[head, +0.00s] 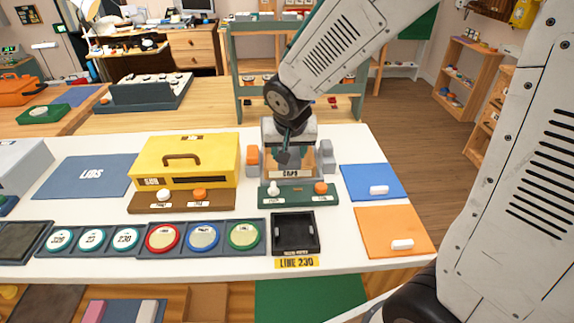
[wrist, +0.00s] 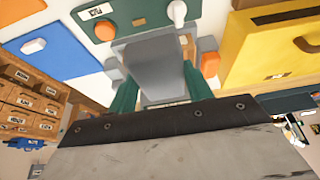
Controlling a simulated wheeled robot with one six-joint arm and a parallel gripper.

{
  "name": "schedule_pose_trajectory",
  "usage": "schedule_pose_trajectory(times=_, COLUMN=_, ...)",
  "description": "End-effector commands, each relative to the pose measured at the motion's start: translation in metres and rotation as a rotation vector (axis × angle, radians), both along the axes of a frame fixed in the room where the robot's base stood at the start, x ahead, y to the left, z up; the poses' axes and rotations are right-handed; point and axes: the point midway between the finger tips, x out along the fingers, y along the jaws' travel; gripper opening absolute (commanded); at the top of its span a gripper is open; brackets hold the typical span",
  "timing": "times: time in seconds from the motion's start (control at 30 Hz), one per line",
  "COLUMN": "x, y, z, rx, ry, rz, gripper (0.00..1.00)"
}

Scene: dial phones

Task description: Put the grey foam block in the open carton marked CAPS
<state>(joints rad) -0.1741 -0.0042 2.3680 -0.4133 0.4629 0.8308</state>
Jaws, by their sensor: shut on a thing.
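The grey carton marked CAPS (head: 291,174) stands on the white table, behind a green panel with a white and an orange knob. My gripper (head: 287,150) points down just over the carton. In the wrist view the two green fingers of my gripper (wrist: 158,88) are shut on the grey foam block (wrist: 152,65). The block appears directly over the carton, apart from the table. Only a small dark grey part of it shows in the head view, and how deep it sits relative to the carton's rim I cannot tell.
A yellow box (head: 186,160) stands left of the carton, with an orange piece (head: 253,160) between them. A grey piece (head: 327,156) is on the right. The green panel (head: 299,196) and a black tray (head: 296,236) lie in front. Blue (head: 360,177) and orange (head: 384,220) mats lie right.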

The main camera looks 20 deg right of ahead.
Motion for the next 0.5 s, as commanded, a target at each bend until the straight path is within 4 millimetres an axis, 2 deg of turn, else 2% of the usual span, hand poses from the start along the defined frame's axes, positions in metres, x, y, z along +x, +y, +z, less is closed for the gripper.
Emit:
schedule_pose_trajectory(times=0.03, x=-0.014, y=0.002, z=0.0, rx=0.0, ry=-0.002, rz=0.001, gripper=0.29)
schedule_pose_trajectory(times=0.1, x=-0.027, y=0.003, z=-0.001, rx=0.001, ry=-0.002, rz=-0.001, gripper=0.29)
schedule_pose_trajectory(times=0.17, x=-0.033, y=0.004, z=-0.002, rx=0.0, ry=-0.001, rz=-0.001, gripper=0.29)
schedule_pose_trajectory(times=0.23, x=-0.031, y=0.003, z=-0.003, rx=0.0, ry=0.0, rz=-0.003, gripper=0.29)
schedule_pose_trajectory(times=0.37, x=-0.006, y=0.001, z=-0.007, rx=-0.001, ry=0.002, rz=-0.005, gripper=0.29)
schedule_pose_trajectory(times=0.5, x=0.033, y=-0.002, z=-0.01, rx=0.0, ry=0.002, rz=-0.004, gripper=0.29)
